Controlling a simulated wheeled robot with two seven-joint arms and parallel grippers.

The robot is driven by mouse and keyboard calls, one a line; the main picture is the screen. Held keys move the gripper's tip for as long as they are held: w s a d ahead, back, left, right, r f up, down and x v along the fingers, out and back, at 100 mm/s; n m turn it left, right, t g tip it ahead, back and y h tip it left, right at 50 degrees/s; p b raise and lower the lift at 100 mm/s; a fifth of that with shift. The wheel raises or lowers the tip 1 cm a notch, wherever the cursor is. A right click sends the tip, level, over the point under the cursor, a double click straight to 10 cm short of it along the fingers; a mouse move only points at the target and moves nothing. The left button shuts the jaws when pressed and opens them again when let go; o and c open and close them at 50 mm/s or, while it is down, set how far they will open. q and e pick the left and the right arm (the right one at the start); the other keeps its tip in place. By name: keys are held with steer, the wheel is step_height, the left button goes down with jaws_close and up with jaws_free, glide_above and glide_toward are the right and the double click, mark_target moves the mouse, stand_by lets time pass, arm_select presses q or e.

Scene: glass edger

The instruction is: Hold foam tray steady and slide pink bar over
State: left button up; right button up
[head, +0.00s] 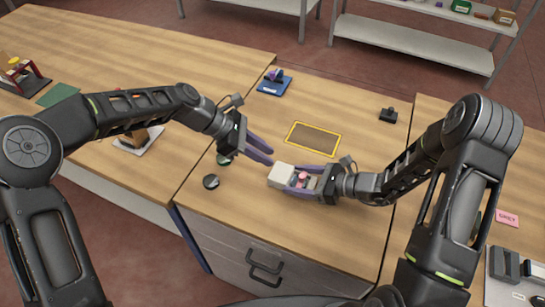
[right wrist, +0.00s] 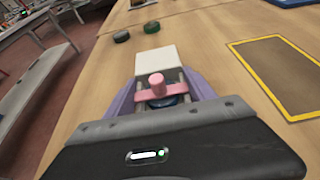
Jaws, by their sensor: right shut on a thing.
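A whitish block (head: 281,175), perhaps the foam tray, lies at the tips of my right gripper (head: 292,181); it also shows in the right wrist view (right wrist: 156,62). Behind the block are thin metal rods and a dark round part. The pink bar (right wrist: 168,96), with a round pink knob, lies across the rods between the purple fingers; it also shows in the head view (head: 303,176). My right gripper is shut on this assembly, with a finger on each side. My left gripper (head: 271,158) is open and empty, just above and left of the block, apart from it.
A yellow-bordered brown rectangle (head: 313,139) lies on the wooden table behind the right gripper. Two dark round pieces (head: 211,182) (head: 224,159) lie to the left. A blue item (head: 273,85) and a small black item (head: 388,115) stand farther back.

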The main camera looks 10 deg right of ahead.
arm_select(q)
steer(key=shift+c, duration=0.3)
steer(key=shift+s, duration=0.1)
steer(key=shift+c, duration=0.8)
steer(key=shift+s+d+f+m, duration=0.15)
steer(key=shift+s+d+m, duration=0.05)
steer(key=shift+s+m, duration=0.1)
steer(key=shift+c, duration=0.6)
steer(key=s+d+f+m+y, duration=0.1)
steer(key=s+m, duration=0.1)
steer(key=s+f+m+y, duration=0.1)
steer(key=s+m+y, duration=0.1)
steer(key=m, duration=0.1)
steer(key=s+d+f+m+y, duration=0.1)
steer(key=s+m+y, duration=0.1)
steer(key=s, duration=0.1)
steer(key=shift+d+f+g, duration=0.15)
steer(key=shift+d+g, duration=0.15)
jaws_close()
steer(key=s+d+r+m+t+y, duration=0.3)
steer(key=d+m+t, duration=0.5)
steer(key=m, duration=1)
steer(key=shift+s+r+t, duration=0.35)
steer(key=shift+r+t, duration=0.15)
steer(key=shift+t, duration=0.2)
